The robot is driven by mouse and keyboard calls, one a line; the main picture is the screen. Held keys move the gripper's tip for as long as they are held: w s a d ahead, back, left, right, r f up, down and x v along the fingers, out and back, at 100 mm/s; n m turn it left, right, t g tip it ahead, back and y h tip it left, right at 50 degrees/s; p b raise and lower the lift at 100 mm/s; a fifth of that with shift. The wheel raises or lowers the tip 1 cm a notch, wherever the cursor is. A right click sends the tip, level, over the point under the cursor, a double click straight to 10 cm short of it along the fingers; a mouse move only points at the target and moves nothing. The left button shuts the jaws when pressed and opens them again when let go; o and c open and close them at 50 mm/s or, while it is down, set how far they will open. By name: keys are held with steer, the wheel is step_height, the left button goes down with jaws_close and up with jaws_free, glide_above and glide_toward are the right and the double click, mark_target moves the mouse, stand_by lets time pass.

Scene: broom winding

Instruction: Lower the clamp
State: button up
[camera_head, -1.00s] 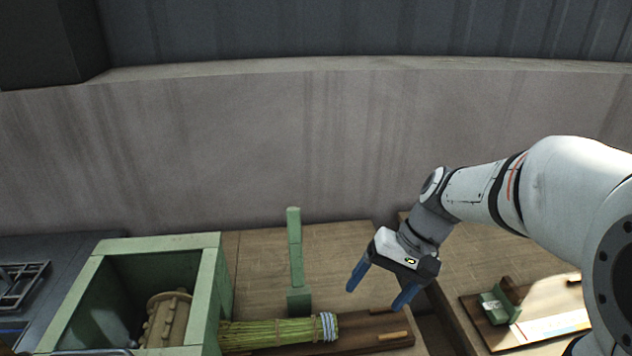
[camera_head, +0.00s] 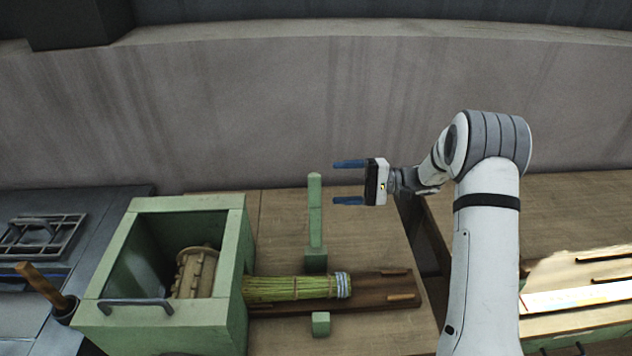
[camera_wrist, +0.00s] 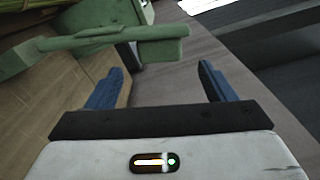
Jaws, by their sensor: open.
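The clamp's green arm (camera_head: 315,212) stands upright from its green base behind the broom bundle in the head view. In the wrist view a green bar, seemingly the clamp arm (camera_wrist: 150,35), crosses just beyond the fingertips. My gripper (camera_head: 336,183) is open and empty, its blue fingers pointing left toward the upper end of the arm. The arm is not between the fingers in the wrist view (camera_wrist: 160,72); the exact gap is unclear. The bundle of green broom straw (camera_head: 295,288) lies on a dark wooden board, with a pale band near its right end.
A small green block (camera_head: 320,323) sits in front of the bundle. A green box (camera_head: 232,270) with a ribbed wooden drum (camera_head: 194,272) stands at the left. The grey wall (camera_head: 240,120) rises behind the wooden bench (camera_head: 370,235). A gap separates another bench at the right.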

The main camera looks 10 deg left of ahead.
mark_target(314, 184)
steer(key=p+x, duration=0.2)
steer(key=x, duration=0.4)
steer(key=shift+a+r, duration=0.1)
steer(key=shift+a, duration=0.05)
steer(key=shift+s+a, duration=0.2)
steer(key=shift+a, duration=0.4)
steer(key=shift+c, duration=0.6)
